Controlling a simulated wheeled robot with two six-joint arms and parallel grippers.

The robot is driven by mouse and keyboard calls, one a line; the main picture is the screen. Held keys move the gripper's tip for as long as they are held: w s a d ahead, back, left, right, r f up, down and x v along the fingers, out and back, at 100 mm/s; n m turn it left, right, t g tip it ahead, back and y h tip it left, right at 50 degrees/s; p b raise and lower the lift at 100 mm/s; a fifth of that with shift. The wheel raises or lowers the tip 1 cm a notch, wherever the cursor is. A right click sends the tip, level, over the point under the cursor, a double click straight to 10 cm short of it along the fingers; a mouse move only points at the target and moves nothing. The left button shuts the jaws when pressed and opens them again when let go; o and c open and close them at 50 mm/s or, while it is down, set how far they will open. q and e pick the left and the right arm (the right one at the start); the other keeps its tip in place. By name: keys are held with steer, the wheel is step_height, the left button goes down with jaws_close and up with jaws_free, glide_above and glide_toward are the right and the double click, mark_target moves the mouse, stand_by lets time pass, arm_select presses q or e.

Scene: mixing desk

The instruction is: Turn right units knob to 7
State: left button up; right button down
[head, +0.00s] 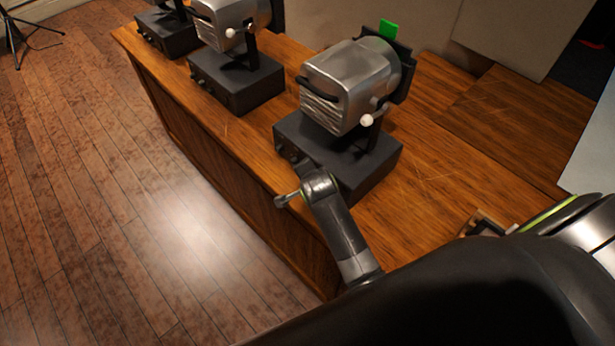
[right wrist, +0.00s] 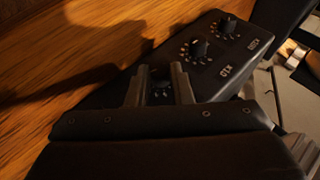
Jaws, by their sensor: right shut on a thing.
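The right unit is a dark box (head: 376,170) with a silver, ribbed-front housing (head: 345,85) on top, nearest me on the wooden desk. My right gripper (right wrist: 160,84) is at the near end of its front panel. In the right wrist view its two fingers stand on either side of a small dark knob (right wrist: 160,90) ringed by white marks, shut on it. In the head view my arm and gripper (head: 318,184) hide that end of the panel. The knob's exact setting is too dark to read. My left gripper is not in view.
Two more knobs (right wrist: 198,49) (right wrist: 228,27) sit farther along the same panel, with white marks and labels. Similar units (head: 238,75) (head: 168,30) stand farther back along the desk (head: 215,135).

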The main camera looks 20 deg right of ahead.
steer(key=shift+s+d+f+t+b, duration=0.15)
steer(key=shift+f+t+b, duration=0.1)
steer(key=shift+t+b, duration=0.3)
steer(key=shift+r, duration=0.1)
steer(key=c, duration=1.3)
jaws_free()
